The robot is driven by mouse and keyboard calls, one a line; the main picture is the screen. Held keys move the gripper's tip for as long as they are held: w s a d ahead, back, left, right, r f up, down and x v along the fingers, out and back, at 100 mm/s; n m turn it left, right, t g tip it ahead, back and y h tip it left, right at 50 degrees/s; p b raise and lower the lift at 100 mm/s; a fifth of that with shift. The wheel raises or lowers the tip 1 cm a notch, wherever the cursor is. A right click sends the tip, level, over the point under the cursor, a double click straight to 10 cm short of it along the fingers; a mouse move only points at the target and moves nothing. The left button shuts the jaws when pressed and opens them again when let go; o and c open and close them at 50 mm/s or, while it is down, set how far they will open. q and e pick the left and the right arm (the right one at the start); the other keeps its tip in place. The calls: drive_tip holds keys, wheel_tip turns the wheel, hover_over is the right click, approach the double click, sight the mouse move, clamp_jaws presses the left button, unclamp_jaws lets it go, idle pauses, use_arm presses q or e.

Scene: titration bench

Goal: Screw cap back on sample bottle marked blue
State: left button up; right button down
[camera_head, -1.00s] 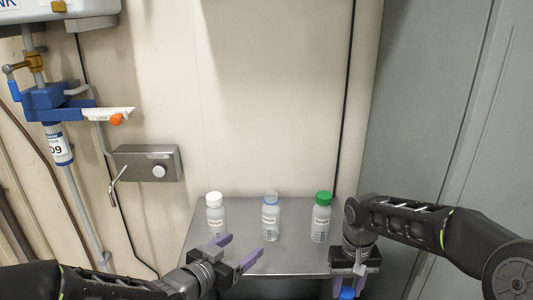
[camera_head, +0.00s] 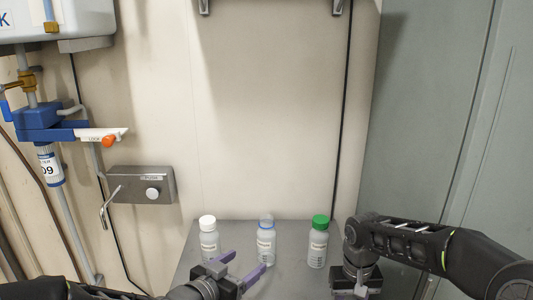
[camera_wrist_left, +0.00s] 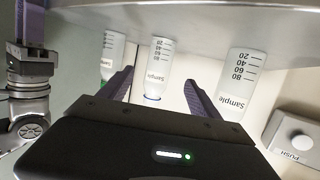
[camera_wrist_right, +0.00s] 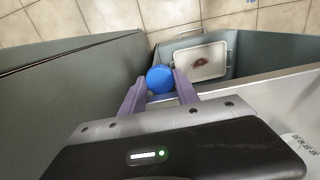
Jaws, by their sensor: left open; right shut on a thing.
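The blue-marked sample bottle (camera_head: 266,240) stands upright and uncapped in the middle of the steel shelf, with a blue ring at its neck. It also shows upside down in the left wrist view (camera_wrist_left: 157,72). My left gripper (camera_head: 246,264) is open, its purple fingers pointing toward this bottle from the front; in the left wrist view (camera_wrist_left: 157,82) the bottle appears between the fingers, though contact cannot be told. My right gripper (camera_wrist_right: 160,88) is shut on the blue cap (camera_wrist_right: 160,78).
A white-capped bottle (camera_head: 208,240) stands to the left and a green-capped bottle (camera_head: 318,242) to the right on the shelf (camera_head: 290,268). A wall box with a lever (camera_head: 145,184) and a burette clamp (camera_head: 75,132) are at left. A tray (camera_wrist_right: 203,60) lies low beyond the cap.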

sight(262, 241)
use_arm(q)
drive_tip(key=x, duration=0.5)
drive_tip(key=shift+d+f, duration=0.1)
use_arm(e)
drive_tip(key=shift+f, duration=0.3)
use_arm(q)
drive_tip(key=b+x, duration=0.3)
drive_tip(key=x, duration=0.1)
drive_tip(key=shift+w+d+f, duration=0.15)
drive_tip(key=shift+w+f, duration=0.05)
drive_tip(key=shift+w, duration=0.1)
drive_tip(key=shift+w+d, duration=0.3)
drive_tip(key=shift+w, duration=0.2)
use_arm(e)
drive_tip(key=shift+f, duration=1.55)
use_arm(q)
clamp_jaws()
drive_tip(key=shift+r, duration=0.15)
drive_tip(key=shift+r+p, duration=0.3)
drive_tip(key=shift+r, duration=1.35)
use_arm(e)
drive_tip(key=shift+r, duration=0.5)
use_arm(q)
drive_tip(key=shift+s, duration=0.1)
